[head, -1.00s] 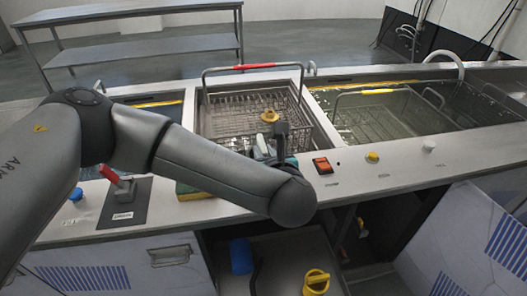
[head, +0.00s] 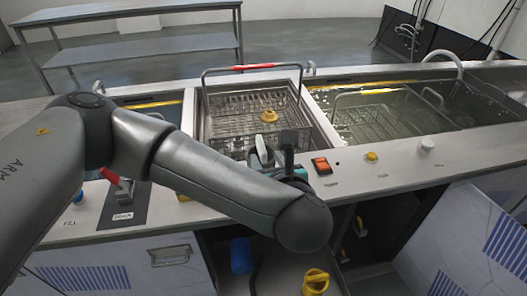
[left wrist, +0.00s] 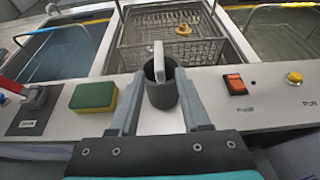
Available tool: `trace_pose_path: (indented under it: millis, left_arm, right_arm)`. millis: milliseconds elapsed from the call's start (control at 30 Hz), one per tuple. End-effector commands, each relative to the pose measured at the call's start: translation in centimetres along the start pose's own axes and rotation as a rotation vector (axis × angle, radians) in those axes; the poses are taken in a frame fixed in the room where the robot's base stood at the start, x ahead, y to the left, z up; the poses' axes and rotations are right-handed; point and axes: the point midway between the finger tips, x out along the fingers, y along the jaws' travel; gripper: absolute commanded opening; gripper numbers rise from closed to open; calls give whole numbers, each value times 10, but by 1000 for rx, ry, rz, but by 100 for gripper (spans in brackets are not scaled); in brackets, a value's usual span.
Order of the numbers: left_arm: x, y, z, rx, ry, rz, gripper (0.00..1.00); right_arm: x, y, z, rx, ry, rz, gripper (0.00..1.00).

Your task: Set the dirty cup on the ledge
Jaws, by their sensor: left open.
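A dark grey cup (left wrist: 163,97) stands upright in the left wrist view, on the pale ledge (left wrist: 220,105) in front of the middle tank. A pale, flat upright piece (left wrist: 159,62) shows at its mouth; I cannot tell whether it is a handle or a separate thing. My left gripper (left wrist: 161,84) has its fingers apart, one on each side of the cup; I cannot tell whether they touch it. In the head view my left gripper (head: 288,158) is partly behind my arm and the cup is mostly hidden. My right gripper is not in view.
A wire basket (head: 225,103) holding a yellow piece (head: 269,115) sits in the middle tank. A green and yellow sponge (left wrist: 94,96) lies left of the cup. An orange switch (head: 321,165) and yellow button (head: 371,156) are on the right. Yellow (head: 316,281) and blue (head: 240,256) things are below.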

Motion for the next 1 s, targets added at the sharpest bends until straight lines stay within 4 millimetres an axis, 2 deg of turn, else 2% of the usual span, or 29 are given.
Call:
trace_pose_path:
  millis: [167,300,533,1000]
  left_arm:
    - [-46,-1,1,3,1,-7,47]
    - [-58,-5,4,5,3,-13,47]
    - [-68,-1,2,2,1,-4,47]
    - [-69,1,0,0,-1,1,47]
  right_arm:
    - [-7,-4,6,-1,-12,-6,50]
    - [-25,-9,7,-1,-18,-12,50]
    - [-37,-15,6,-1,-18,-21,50]
    - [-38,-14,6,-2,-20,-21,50]
